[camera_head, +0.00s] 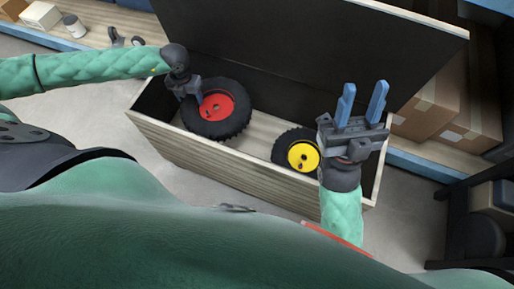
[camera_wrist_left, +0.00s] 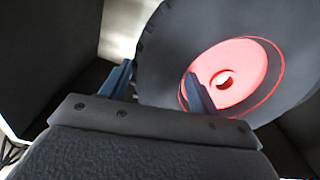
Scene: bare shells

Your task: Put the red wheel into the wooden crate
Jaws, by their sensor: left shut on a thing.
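The red wheel (camera_head: 217,106), a black knobbly tyre with a red hub, is in the left part of the open wooden crate (camera_head: 225,171). My left gripper (camera_head: 196,100) is shut on the wheel's left edge. In the left wrist view the wheel (camera_wrist_left: 250,75) stands between and beyond the blue fingers (camera_wrist_left: 160,88), one finger over its face. I cannot tell whether the wheel touches the crate floor. My right gripper (camera_head: 360,103) is open and empty above the crate's right end, its blue fingers apart.
A yellow-hubbed wheel (camera_head: 303,156) is in the crate's right part, partly behind my right gripper. The crate's dark lid (camera_head: 310,45) stands open at the back. Shelves with cardboard boxes (camera_head: 434,103) lie behind on the right. A white box (camera_head: 41,17) is on the left shelf.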

